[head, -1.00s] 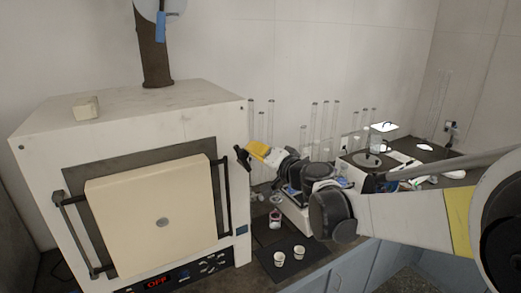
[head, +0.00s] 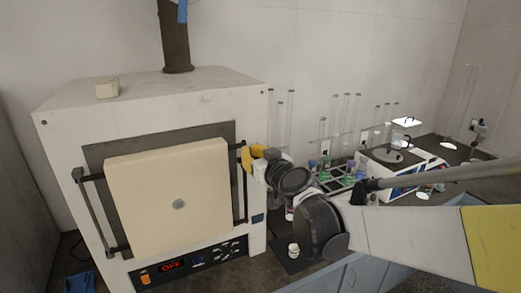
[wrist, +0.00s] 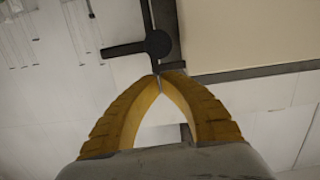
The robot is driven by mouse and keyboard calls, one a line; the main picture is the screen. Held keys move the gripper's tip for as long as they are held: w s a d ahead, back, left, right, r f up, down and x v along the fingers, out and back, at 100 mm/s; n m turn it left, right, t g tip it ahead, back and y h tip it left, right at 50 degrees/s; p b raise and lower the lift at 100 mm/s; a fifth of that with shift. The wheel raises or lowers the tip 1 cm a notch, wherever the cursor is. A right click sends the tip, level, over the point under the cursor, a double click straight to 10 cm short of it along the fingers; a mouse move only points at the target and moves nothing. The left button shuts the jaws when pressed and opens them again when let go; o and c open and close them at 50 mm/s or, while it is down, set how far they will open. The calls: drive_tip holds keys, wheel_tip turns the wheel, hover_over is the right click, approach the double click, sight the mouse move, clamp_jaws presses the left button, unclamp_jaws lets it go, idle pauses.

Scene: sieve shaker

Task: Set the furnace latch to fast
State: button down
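The furnace (head: 75,115) is a white box at the left of the head view. Its cream door (head: 165,190) appears closed, with dark bars at both sides. The furnace latch shows in the wrist view as a dark lever (wrist: 125,49) with a round hub, beside a dark upright bar. In the head view it is mostly hidden by my gripper. My gripper (head: 246,154) has yellow fingers and is at the door's upper right edge. In the wrist view its fingertips (wrist: 160,77) meet just below the hub, with nothing visible between them. I cannot tell whether they touch the latch.
A small cream block (head: 107,88) lies on the furnace top. The panel display (head: 171,265) reads OFF. Glass cylinders, a tube rack (head: 338,178) and bench instruments stand to the right, behind my arm. A small cup (head: 293,250) stands on a dark mat below my arm.

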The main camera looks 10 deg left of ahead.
drive_tip(key=shift+s+a+f+n+b, duration=0.1)
drive_tip(key=shift+a+f+n+b, duration=0.1)
drive_tip(key=shift+f+n, duration=0.2)
drive_tip(key=shift+s+a+f+n+b, duration=0.1)
drive_tip(key=shift+f+n+b, duration=0.1)
drive_tip(key=shift+f+n, duration=0.15)
drive_tip(key=s+d+r+p, duration=0.3)
drive_tip(key=s+d+r, duration=0.2)
drive_tip(key=s, duration=0.4)
idle(0.4)
drive_tip(key=shift+s+d, duration=0.1)
drive_tip(key=shift+d, duration=0.05)
